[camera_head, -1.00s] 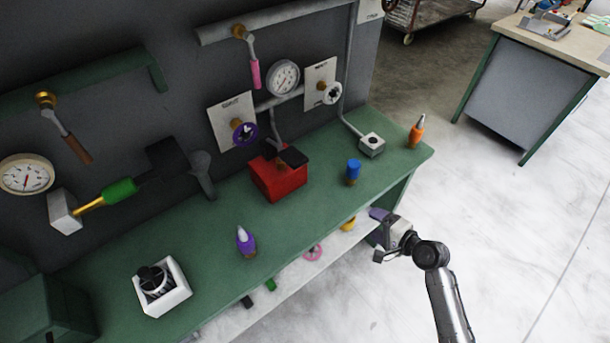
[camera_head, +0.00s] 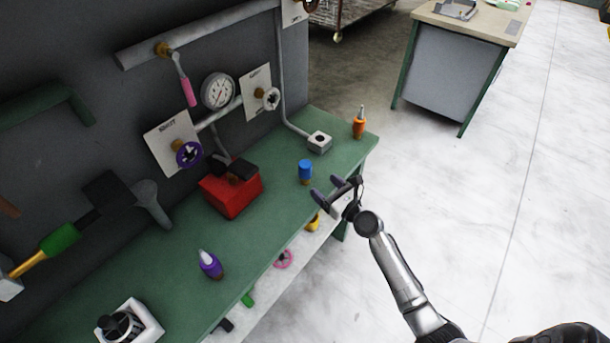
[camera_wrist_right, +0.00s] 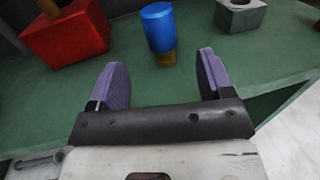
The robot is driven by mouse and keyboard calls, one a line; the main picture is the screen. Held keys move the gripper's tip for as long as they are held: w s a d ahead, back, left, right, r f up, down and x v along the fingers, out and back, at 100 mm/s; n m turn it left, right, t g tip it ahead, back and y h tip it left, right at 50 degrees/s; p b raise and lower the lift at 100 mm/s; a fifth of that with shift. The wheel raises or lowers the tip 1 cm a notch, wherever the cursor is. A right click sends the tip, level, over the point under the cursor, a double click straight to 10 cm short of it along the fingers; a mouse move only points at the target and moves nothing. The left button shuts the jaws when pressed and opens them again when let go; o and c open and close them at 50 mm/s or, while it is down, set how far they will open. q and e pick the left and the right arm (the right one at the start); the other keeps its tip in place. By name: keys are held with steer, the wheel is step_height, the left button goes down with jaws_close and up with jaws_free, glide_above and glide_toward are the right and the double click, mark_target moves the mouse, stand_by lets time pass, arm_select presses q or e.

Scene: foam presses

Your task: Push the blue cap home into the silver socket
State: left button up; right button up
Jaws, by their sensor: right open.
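The blue cap (camera_head: 305,168) stands upright on the green bench on a short brass-coloured lower part, and it shows in the right wrist view (camera_wrist_right: 158,28). The silver socket (camera_head: 319,141) is a square block with a dark hole, behind and to the right of the cap; it also shows in the wrist view (camera_wrist_right: 240,14). My right gripper (camera_head: 332,190) is open and empty at the bench's front edge. In the wrist view its purple-padded fingers (camera_wrist_right: 155,80) point toward the cap, which lies beyond the tips, between their lines. My left gripper is not in view.
A red box (camera_head: 231,193) stands left of the cap. Gauge, pipes and valves line the back wall. The green bench top (camera_head: 265,225) is bare around the cap.

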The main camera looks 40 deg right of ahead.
mark_target(310, 173)
steer(key=w, duration=0.4)
steer(key=shift+w+b, duration=0.15)
steer(key=shift+b, duration=0.15)
steer(key=shift+w+a+b, duration=0.15)
steer(key=shift+w+b, duration=0.55)
steer(key=shift+w, duration=1.9)
steer(key=shift+c, duration=0.4)
steer(key=shift+r, duration=0.1)
steer(key=c, duration=1.1)
